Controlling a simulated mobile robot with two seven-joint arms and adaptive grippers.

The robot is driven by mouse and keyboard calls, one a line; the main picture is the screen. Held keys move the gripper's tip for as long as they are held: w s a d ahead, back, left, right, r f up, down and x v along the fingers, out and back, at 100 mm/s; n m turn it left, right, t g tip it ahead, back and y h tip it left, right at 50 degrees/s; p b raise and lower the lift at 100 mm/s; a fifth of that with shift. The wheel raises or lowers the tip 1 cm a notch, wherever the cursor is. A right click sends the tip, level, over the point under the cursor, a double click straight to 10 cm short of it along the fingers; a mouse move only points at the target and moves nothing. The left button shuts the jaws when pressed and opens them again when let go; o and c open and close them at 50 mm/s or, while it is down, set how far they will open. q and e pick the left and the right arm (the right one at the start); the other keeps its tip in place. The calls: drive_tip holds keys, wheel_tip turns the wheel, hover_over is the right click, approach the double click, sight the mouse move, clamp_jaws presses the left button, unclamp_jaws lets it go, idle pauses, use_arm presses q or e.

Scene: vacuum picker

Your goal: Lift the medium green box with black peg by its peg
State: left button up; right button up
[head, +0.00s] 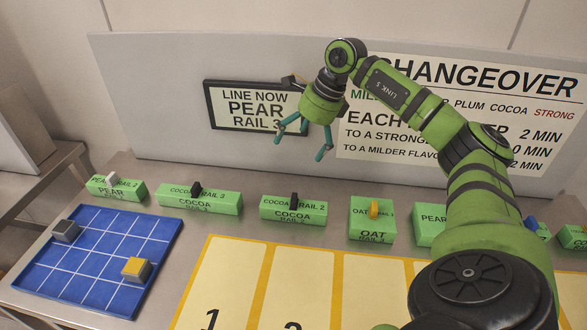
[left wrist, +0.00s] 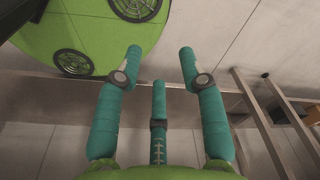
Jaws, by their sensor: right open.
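Two green boxes with black pegs stand in the back row in the head view. The shorter one (head: 293,217), labelled COCOA, has an upright black peg (head: 294,199) on top and looks like the medium one. The longer COCOA box (head: 198,207) to its left has its own black peg (head: 196,188). My right gripper (head: 299,148) hangs above and behind the shorter box, fingers spread, empty and apart from it. My left gripper (left wrist: 160,62) shows in the left wrist view with its three teal fingers spread and nothing between them.
A PEAR box (head: 115,195) with a white peg stands far left, an OAT box (head: 372,230) with an orange peg to the right. More boxes are partly behind my right arm. A blue gridded tray (head: 95,265) holds two small blocks. Numbered yellow panels (head: 290,285) lie in front.

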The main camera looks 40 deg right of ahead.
drive_tip(key=b, duration=1)
hover_over(291, 206)
drive_tip(key=s+d, duration=0.2)
wheel_tip(291, 206, down, 11)
drive_tip(key=f+b, duration=0.5)
drive_tip(key=shift+w+f+b, duration=0.4)
drive_tip(key=shift+f, duration=0.15)
drive_tip(key=shift+w+a+f, duration=0.1)
drive_tip(key=shift+a+f, duration=0.05)
drive_tip(key=shift+f, duration=0.1)
drive_tip(key=p+x, duration=0.2)
drive_tip(key=x, duration=0.3)
drive_tip(key=shift+w+f, duration=0.15)
drive_tip(key=shift+f, duration=0.05)
drive_tip(key=shift+w+f, duration=0.15)
drive_tip(key=shift+f, duration=0.25)
use_arm(q)
wheel_tip(291, 206, down, 16)
drive_tip(key=s+a, duration=0.1)
drive_tip(key=shift+s+a+r, duration=0.2)
drive_tip(key=shift+s+r, duration=0.05)
drive_tip(key=shift+s, duration=0.15)
use_arm(e)
drive_tip(key=c, duration=1.4)
